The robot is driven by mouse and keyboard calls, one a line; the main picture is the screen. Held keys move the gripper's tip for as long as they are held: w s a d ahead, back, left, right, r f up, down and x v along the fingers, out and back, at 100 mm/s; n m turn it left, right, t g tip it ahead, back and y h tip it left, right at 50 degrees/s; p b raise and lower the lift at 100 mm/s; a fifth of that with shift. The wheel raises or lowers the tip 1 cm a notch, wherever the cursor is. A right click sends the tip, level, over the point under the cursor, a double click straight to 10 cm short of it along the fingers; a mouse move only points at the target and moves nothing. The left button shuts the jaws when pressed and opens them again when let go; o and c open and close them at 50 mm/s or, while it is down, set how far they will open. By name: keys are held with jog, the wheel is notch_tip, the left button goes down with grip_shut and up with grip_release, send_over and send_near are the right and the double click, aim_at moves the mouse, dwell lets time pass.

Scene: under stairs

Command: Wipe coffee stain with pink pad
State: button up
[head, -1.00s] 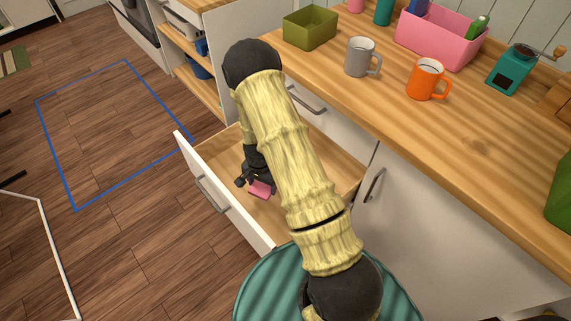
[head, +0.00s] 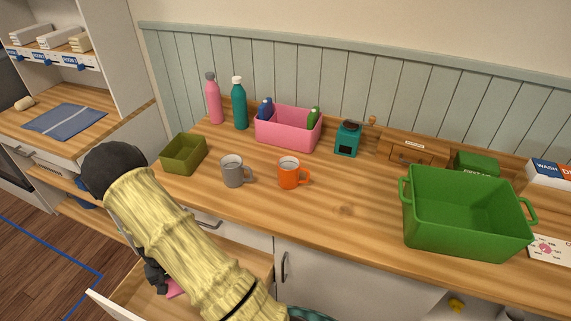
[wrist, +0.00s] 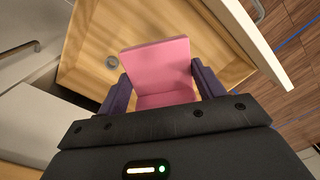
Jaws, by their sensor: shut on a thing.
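The pink pad (wrist: 157,62) is held between the two fingers of my gripper (wrist: 158,82) in the wrist view. In the head view the pad (head: 175,288) shows only partly, beside my gripper (head: 158,280) and my arm. The gripper is low in the open drawer (head: 128,294), below the counter top; whether the pad touches the drawer floor cannot be told. A faint brownish mark, which looks like the coffee stain (head: 345,210), lies on the wooden counter (head: 320,225), right of the orange mug (head: 292,174) and left of the green crate.
A grey mug (head: 234,172) stands left of the orange mug. The green crate (head: 465,238) stands at the right. An olive box (head: 183,154), pink bin (head: 288,133) and teal grinder (head: 347,139) stand farther back. The counter around the mark is clear.

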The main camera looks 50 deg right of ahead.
notch_tip(320, 180, up, 15)
jog(key=n+p, duration=0.4)
jog(key=p, duration=0.8)
jog(key=shift+r+p, duration=0.15)
jog(key=shift+p, duration=0.15)
jog(key=shift+s, duration=0.1)
